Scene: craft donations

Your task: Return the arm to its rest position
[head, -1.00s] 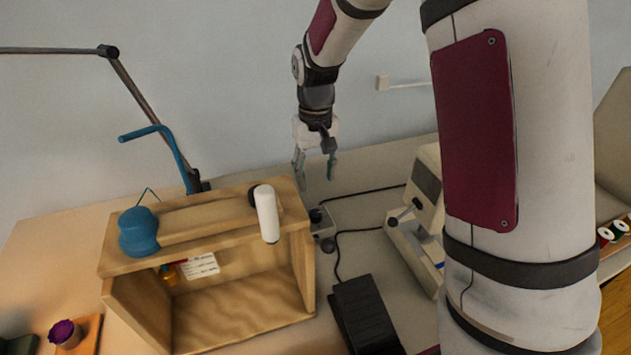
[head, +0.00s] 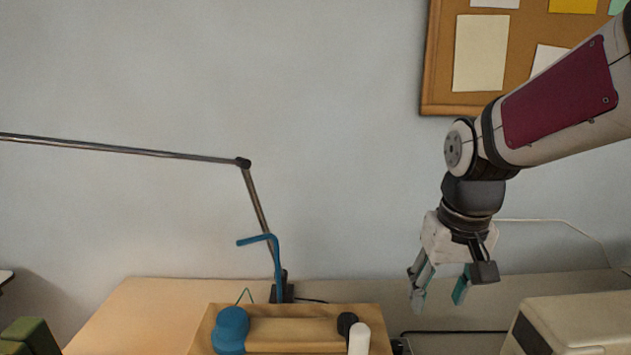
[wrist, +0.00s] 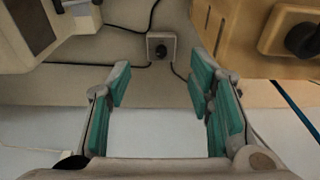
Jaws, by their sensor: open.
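My gripper (head: 437,289) hangs from my arm on the right of the head view, fingers pointing down, above the table's back part and in front of the wall. It is open, with nothing between its teal-padded fingers. In the wrist view my gripper (wrist: 160,105) shows its fingers wide apart, with a small grey box with a black knob (wrist: 160,47) beyond them.
A wooden shelf box (head: 290,312) bears a blue object (head: 231,330) and a white cylinder (head: 359,340). A lamp arm (head: 130,150) reaches across the left. A cream machine (head: 580,325) stands at right. A corkboard (head: 437,60) hangs on the wall.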

